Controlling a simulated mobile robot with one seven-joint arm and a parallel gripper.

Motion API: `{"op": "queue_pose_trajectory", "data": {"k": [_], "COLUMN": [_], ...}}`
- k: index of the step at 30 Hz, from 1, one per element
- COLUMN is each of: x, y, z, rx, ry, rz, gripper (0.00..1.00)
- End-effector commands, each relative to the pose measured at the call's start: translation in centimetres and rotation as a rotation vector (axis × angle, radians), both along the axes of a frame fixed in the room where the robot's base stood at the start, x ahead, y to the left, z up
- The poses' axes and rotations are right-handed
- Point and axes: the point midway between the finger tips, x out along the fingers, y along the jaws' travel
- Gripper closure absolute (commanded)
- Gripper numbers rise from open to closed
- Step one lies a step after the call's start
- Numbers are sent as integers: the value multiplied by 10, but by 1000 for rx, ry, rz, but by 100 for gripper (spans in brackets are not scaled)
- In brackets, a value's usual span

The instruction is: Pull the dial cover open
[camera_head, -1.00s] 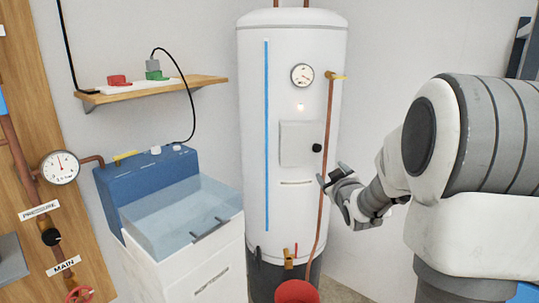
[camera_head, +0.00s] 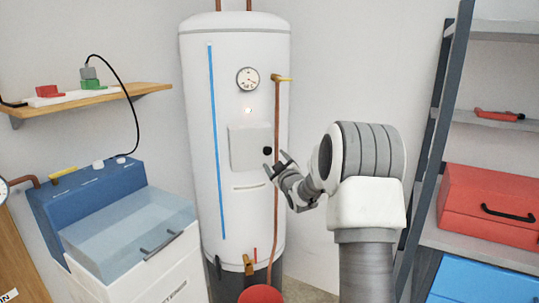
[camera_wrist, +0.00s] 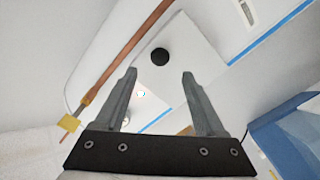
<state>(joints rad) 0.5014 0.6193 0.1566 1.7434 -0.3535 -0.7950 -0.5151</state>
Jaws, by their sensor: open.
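The dial cover (camera_head: 245,148) is a square white panel on the front of the white tank (camera_head: 200,120), with a round black knob (camera_head: 267,151) at its right edge. It lies flat against the tank and looks closed. My gripper (camera_head: 277,166) is open and empty, just right of and slightly below the knob in the head view. In the wrist view, the black knob (camera_wrist: 160,57) shows just beyond and between the open fingertips (camera_wrist: 159,74), not touching them. The white panel (camera_wrist: 190,50) lies behind it. Whatever is under the cover is hidden.
A copper pipe (camera_head: 277,120) with a yellow valve handle (camera_head: 283,78) runs down the tank right of the cover, close to my gripper. A gauge (camera_head: 247,78) sits above. A blue basin (camera_head: 60,215) stands left, a shelving rack (camera_head: 440,130) right.

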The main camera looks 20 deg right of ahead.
Motion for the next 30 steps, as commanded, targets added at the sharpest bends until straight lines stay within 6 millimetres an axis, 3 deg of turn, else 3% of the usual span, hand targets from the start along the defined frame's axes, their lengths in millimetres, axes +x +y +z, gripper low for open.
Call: {"op": "queue_pose_trajectory", "data": {"k": [6,13,28,30], "x": [34,59,69,69], "y": [-4,-7,-8,-8], "z": [-1,0,0,0], "rx": [1,1,1,1], "ry": [-1,0,1,1], "rz": [1,0,-1,-1], "gripper": [28,28,28,41]}}
